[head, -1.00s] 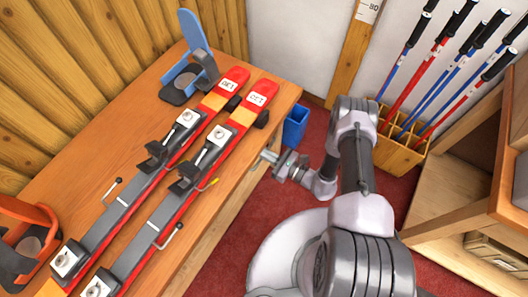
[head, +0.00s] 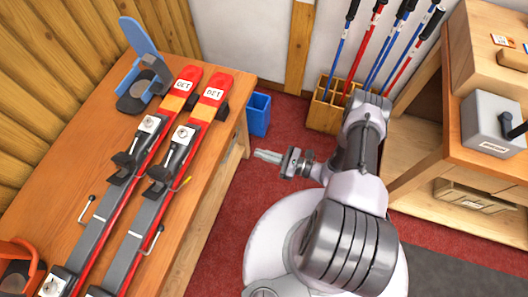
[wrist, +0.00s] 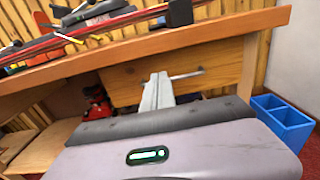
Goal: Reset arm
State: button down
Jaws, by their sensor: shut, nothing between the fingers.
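My gripper (head: 268,156) is to the right of the wooden bench (head: 95,125), over the red floor, at the left end of my folded arm. Its fingers are together with nothing held. In the wrist view my gripper (wrist: 157,92) points at the side of the bench (wrist: 215,38), apart from it. A pair of red skis with grey bindings (head: 150,150) lies on the bench top, clear of the gripper.
A blue bin (head: 259,114) stands by the bench's far right end. A wooden rack (head: 328,105) holds several ski poles at the back. A wooden cabinet (head: 430,150) with a grey box (head: 490,125) stands at right. A blue boot-like piece (head: 145,75) sits on the bench.

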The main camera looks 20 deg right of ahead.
jog(key=w+a+r+n+g+h, duration=0.15)
jog(key=r+n+g, duration=0.45)
jog(key=r, duration=0.6)
jog(key=a+r+n+g, duration=0.2)
jog(key=r+n+g, duration=0.4)
jog(key=r, duration=0.7)
jog(key=s+r+n+t+h, duration=0.3)
jog(key=s+r, duration=0.4)
jog(key=r, duration=0.3)
jog(key=s+r+n+t+h, duration=0.3)
jog(key=s+r+n+h, duration=0.3)
jog(key=r, duration=0.4)
jog(key=shift+s+d+t+h, duration=0.25)
jog(key=shift+s+t+h, duration=0.15)
jog(key=shift+s+h, duration=0.65)
jog(key=shift+s, duration=0.1)
